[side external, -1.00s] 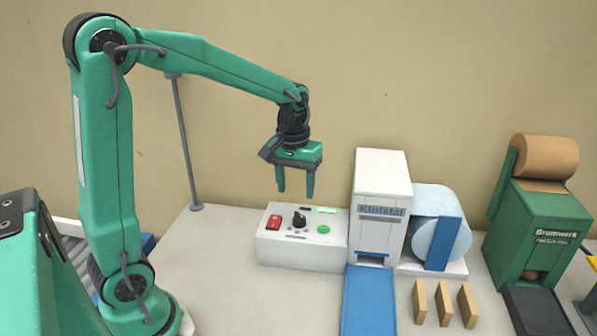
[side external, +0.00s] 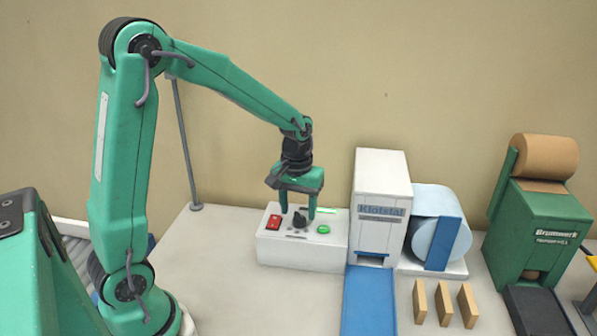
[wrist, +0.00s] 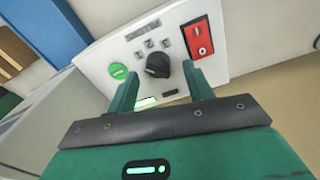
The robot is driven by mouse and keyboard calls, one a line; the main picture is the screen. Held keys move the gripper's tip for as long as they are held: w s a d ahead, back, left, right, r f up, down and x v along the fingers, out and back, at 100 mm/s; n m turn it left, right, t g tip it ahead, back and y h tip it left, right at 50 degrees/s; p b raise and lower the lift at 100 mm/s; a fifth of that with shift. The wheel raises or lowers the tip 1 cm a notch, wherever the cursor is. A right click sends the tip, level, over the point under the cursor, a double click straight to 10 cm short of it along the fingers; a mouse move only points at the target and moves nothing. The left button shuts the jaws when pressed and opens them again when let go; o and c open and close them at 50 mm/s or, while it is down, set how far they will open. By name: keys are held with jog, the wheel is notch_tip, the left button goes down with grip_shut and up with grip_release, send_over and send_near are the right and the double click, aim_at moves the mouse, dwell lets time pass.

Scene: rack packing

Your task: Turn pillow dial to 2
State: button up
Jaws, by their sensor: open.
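The pillow dial (side external: 299,219) is a black knob on the white control box (side external: 300,258). A red rocker switch (wrist: 199,40) and a green button (wrist: 118,71) flank the dial. My gripper (side external: 298,214) is open and points down, with one finger to each side of the dial. In the wrist view my gripper's fingertips (wrist: 162,80) stand either side of the dial's near edge. I cannot tell whether they touch it.
Several tan blocks (side external: 443,303) stand in front. A thin pole (side external: 184,140) rises at left.

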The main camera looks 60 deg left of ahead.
jog(key=shift+f, duration=1)
jog(key=c, duration=1)
jog(key=shift+m, duration=0.5)
jog(key=m, duration=0.3)
jog(key=shift+m, duration=0.3)
jog(key=shift+a+m, duration=0.1)
jog(key=shift+m, duration=2.1)
